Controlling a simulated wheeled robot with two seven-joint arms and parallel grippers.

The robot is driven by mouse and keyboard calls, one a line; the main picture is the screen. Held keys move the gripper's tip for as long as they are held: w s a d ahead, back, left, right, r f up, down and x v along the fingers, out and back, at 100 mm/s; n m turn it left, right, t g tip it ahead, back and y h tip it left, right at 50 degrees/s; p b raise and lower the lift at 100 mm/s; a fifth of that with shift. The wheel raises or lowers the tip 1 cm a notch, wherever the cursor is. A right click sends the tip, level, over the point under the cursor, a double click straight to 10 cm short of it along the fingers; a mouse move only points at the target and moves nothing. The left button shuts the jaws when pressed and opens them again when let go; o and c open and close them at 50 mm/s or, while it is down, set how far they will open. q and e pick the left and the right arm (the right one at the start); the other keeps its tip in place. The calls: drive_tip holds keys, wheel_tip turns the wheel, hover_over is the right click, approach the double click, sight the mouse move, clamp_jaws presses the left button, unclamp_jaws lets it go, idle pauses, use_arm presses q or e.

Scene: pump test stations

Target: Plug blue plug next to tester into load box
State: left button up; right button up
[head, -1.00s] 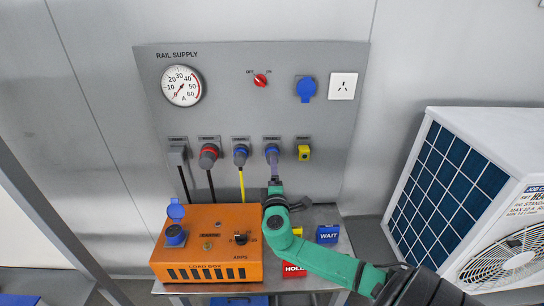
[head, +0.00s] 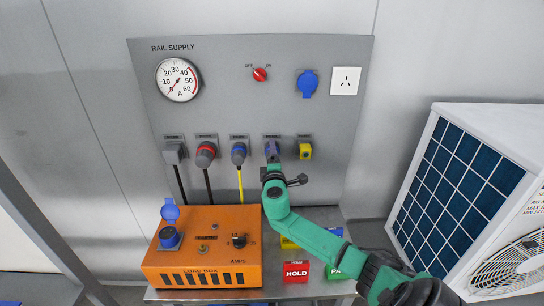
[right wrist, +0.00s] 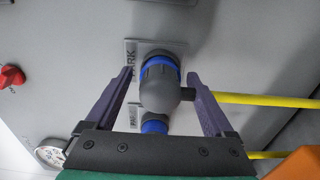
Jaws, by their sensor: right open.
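The blue plug by the yellow tester (head: 305,151) has a grey body and blue ring. It shows close up in the right wrist view (right wrist: 160,85), seated in a panel socket marked PARK, with a yellow cable leaving its side. My right gripper (head: 271,150) is at this plug, its purple fingers open on either side of it with gaps visible. My left gripper is out of view.
A second blue plug (head: 239,152) with yellow cable, a red-ringed plug (head: 206,152) and a grey plug (head: 173,151) sit left along the panel (head: 225,110). Red HOLD block (head: 296,271) and green block (head: 335,271) lie on the bench. A white cabinet (head: 495,130) stands right.

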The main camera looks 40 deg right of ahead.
drive_tip(key=shift+f, duration=0.1)
drive_tip(key=shift+b, duration=0.35)
idle(0.6)
clamp_jaws()
drive_tip(key=shift+s+a, duration=0.1)
drive_tip(key=shift+a, duration=0.05)
drive_tip(key=shift+p+v, duration=0.4)
drive_tip(key=shift+v, duration=0.4)
drive_tip(key=shift+p+v, duration=0.5)
drive_tip(key=shift+v, duration=1.55)
